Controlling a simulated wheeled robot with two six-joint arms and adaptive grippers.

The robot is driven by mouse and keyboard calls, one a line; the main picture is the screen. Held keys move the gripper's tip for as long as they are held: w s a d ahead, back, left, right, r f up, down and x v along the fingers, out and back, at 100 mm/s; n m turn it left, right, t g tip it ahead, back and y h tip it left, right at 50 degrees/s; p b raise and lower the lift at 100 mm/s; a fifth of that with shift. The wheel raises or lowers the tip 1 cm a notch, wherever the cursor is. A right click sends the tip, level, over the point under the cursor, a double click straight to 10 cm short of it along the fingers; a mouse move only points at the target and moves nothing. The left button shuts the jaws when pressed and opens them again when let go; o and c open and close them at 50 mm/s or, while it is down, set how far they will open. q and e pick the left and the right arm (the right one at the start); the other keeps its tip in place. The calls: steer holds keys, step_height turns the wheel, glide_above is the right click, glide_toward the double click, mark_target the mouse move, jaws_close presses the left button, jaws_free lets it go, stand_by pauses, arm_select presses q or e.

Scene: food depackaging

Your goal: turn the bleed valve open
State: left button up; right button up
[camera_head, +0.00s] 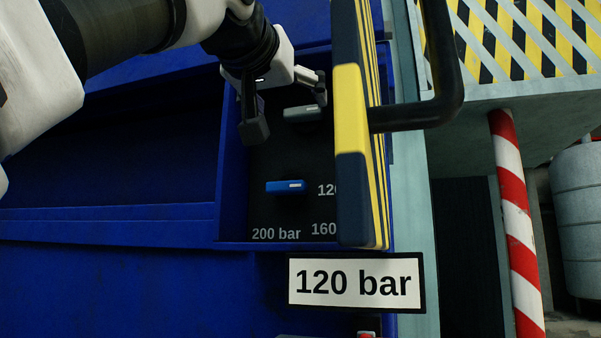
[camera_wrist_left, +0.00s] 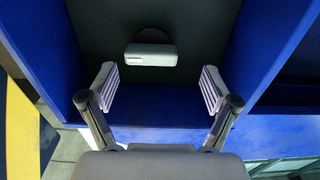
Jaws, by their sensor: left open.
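The bleed valve appears to be the grey handle (camera_head: 302,113) in the dark recessed panel (camera_head: 262,212); its bar lies roughly level, with a small white mark at one end. It also shows in the left wrist view as a grey handle (camera_wrist_left: 150,55), ahead of the fingers. My left gripper (camera_head: 287,113) is open, its two fingers spread to either side of the handle in the head view. In the wrist view the gripper (camera_wrist_left: 160,88) holds nothing and a gap separates its fingertips from the handle. My right gripper is not in view.
A blue knob (camera_head: 286,187) sits below, beside pressure markings. Blue walls (camera_head: 232,185) enclose the recess. A yellow and dark striped door (camera_head: 351,110) with a black bar handle (camera_head: 425,115) stands close at the right. A "120 bar" sign (camera_head: 356,283) hangs below.

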mark_target(301, 109)
arm_select(q)
steer(key=shift+w+a+r+p, duration=0.1)
steer(key=shift+w+r+p, duration=0.1)
steer(key=shift+w+p, duration=0.35)
steer(key=shift+w+r+p, duration=0.15)
steer(key=shift+w+p, duration=0.25)
steer(key=shift+w, duration=0.15)
steer(key=d, duration=0.1)
steer(key=w+d, duration=0.1)
steer(key=d+f, duration=0.1)
steer(key=shift+w+d, duration=0.3)
steer(key=shift+d, duration=0.1)
steer(key=shift+w+a, duration=0.2)
steer(key=shift+c, duration=0.6)
steer(key=shift+a, duration=0.4)
steer(key=c, duration=0.5)
steer(key=shift+s+a+r, duration=0.1)
steer(key=shift+s+a, duration=0.05)
steer(key=shift+s, duration=0.1)
steer(key=c, duration=0.5)
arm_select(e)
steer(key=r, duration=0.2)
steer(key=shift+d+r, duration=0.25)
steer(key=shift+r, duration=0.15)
